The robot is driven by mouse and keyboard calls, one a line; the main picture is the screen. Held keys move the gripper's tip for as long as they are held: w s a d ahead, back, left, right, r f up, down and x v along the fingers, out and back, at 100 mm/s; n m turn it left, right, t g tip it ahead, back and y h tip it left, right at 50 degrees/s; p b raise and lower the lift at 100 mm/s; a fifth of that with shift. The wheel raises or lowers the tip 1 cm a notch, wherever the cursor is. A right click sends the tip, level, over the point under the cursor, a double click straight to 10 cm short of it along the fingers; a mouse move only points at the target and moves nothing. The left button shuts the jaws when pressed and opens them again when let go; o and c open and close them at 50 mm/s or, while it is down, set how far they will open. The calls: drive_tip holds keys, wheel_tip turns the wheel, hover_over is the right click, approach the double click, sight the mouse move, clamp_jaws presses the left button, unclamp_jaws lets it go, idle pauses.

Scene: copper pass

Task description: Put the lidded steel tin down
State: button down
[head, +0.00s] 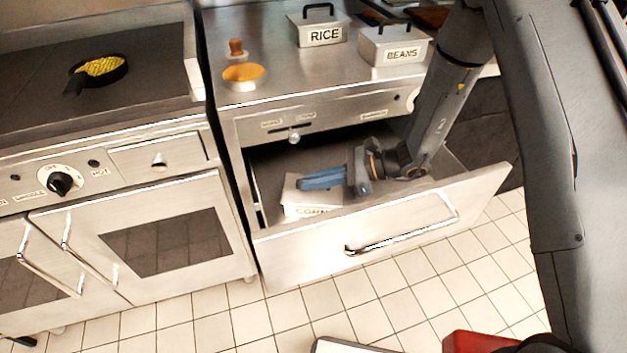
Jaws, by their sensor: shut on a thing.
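A lidded steel tin (304,209) with a partly hidden label, seemingly "CORN", sits inside the open drawer (375,228) at its left part. My gripper (303,184) reaches into the drawer from the right and is shut on the tin at its top. The fingers cover the tin's handle and much of its lid. The tin looks low in the drawer, but I cannot tell whether its base touches the drawer floor.
Tins marked RICE (320,30) and BEANS (394,48) stand on the steel counter (290,75) above. A yellow-topped item (243,74) and a brown-knobbed item (237,48) stand at the counter's left. A pan (98,72) with yellow food is on the stove. The drawer front (375,240) stands out over the tiled floor.

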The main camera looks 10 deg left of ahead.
drive_tip(key=c, duration=1.9)
unclamp_jaws()
drive_tip(key=shift+f, duration=0.1)
drive_tip(key=shift+o, duration=0.2)
drive_tip(key=shift+r, duration=0.2)
drive_tip(key=b+v, duration=0.1)
drive_tip(key=v, duration=1.1)
